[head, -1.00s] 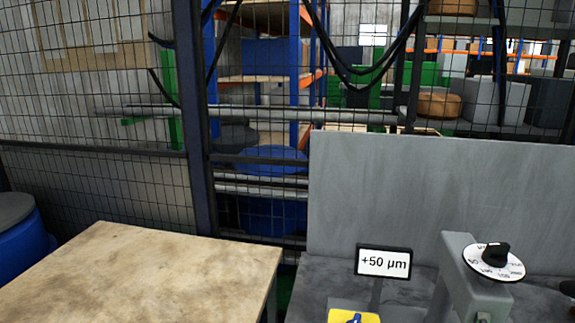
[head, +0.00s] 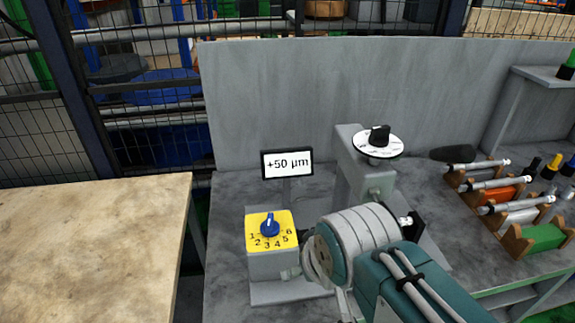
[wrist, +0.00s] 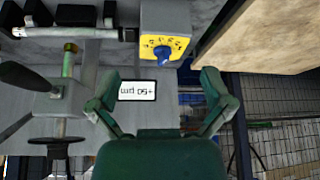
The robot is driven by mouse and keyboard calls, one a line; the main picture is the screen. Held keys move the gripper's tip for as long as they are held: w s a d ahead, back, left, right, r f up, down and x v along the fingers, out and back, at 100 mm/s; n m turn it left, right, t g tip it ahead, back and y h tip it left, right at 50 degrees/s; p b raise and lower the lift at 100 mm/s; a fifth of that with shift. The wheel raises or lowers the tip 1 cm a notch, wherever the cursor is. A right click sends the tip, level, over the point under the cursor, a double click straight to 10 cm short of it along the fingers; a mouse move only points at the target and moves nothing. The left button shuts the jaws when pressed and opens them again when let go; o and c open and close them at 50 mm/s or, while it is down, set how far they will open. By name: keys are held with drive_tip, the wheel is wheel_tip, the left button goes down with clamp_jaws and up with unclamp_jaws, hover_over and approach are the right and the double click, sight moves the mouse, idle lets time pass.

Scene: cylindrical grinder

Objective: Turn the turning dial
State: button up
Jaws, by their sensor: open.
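A yellow numbered dial plate (head: 256,239) with a blue knob (head: 269,225) sits on top of a grey box on the bench. The blue knob also shows in the wrist view (wrist: 162,52), upside down. A white round scale with a black knob (head: 379,135) stands on a grey post to the right. A sign reading "+50 µm" (head: 287,163) stands behind the yellow plate. My gripper (wrist: 160,82) is open and empty in the wrist view, its green fingers apart. In the head view my arm reaches in from the lower right and its fingers are not clearly visible.
A wooden table (head: 95,235) is at the left, with a gap before the grey bench (head: 225,215). A tall grey panel (head: 330,90) closes the back. Wooden holders with metal tools (head: 500,190) stand at the right. A mesh fence lies behind.

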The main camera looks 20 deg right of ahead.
idle(0.3)
drive_tip(key=c, duration=0.3)
drive_tip(key=shift+w+r, duration=0.15)
drive_tip(key=shift+w, duration=0.05)
drive_tip(key=c, duration=0.3)
drive_tip(key=m+g, duration=0.5)
drive_tip(key=g, duration=0.1)
hover_over(268, 221)
wheel_tip(268, 221, down, 3)
drive_tip(key=shift+r, duration=0.1)
wheel_tip(268, 221, down, 10)
drive_tip(key=shift+s+f, duration=0.1)
drive_tip(key=shift+f, duration=0.05)
drive_tip(key=shift+c, duration=0.3)
